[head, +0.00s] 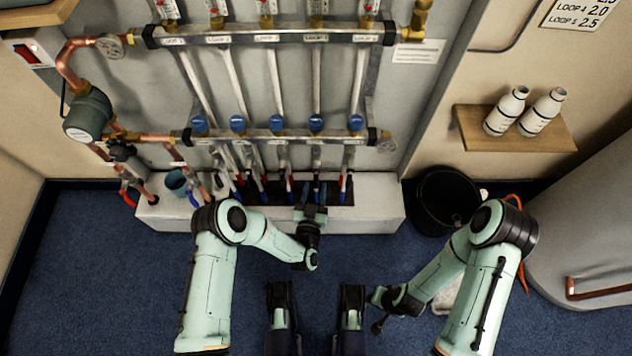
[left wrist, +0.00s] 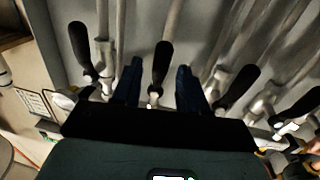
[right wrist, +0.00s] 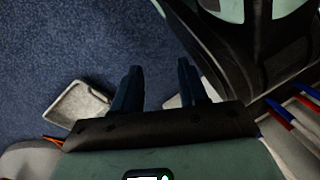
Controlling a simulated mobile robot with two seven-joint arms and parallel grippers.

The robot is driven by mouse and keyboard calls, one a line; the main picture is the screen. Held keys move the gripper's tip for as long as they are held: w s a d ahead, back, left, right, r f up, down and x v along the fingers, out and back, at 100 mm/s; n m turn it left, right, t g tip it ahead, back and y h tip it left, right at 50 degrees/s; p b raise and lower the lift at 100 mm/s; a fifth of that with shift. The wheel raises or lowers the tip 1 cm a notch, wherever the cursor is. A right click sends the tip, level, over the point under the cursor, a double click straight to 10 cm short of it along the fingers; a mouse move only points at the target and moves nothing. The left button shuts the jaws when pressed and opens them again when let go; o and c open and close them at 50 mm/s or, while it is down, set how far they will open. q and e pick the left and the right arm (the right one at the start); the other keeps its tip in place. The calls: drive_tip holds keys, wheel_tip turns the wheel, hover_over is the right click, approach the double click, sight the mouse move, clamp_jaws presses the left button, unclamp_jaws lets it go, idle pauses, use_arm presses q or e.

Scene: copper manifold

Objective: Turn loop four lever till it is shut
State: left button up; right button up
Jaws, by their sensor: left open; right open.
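The manifold has an upper bar (head: 270,35) with loop labels and a lower bar (head: 280,137) with blue caps. My left gripper (head: 311,195) is below the lower bar, in line with the fourth column from the left. In the left wrist view its two fingers are open. A black lever handle (left wrist: 162,62) stands between them with a gap on each side; it looks like loop four's and points up, roughly along its pipe. The lever is hidden by my arm in the head view. My right gripper (head: 377,311) is open and empty, over the floor.
Neighbouring black levers (left wrist: 82,45) and (left wrist: 236,88) stand close on both sides of my left fingers. A black bucket (head: 447,200) stands right of the white plinth (head: 380,210). Two white bottles (head: 506,110) stand on a wooden shelf (head: 480,135). The blue carpet (head: 90,270) is clear at left.

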sight(315, 184)
use_arm(q)
drive_tip(key=shift+w+d+b, duration=0.2)
drive_tip(key=shift+w+b, duration=0.15)
drive_tip(key=shift+w, duration=1.3)
use_arm(e)
drive_tip(key=shift+s+d+f+g, duration=0.1)
drive_tip(key=shift+s+f+g, duration=0.1)
drive_tip(key=shift+s+f, duration=0.25)
drive_tip(key=shift+s+f+g, duration=0.2)
drive_tip(key=shift+s+f, duration=0.05)
drive_tip(key=shift+s, duration=0.4)
use_arm(q)
clamp_jaws()
use_arm(e)
drive_tip(key=shift+w+r, duration=0.1)
drive_tip(key=shift+w, duration=0.05)
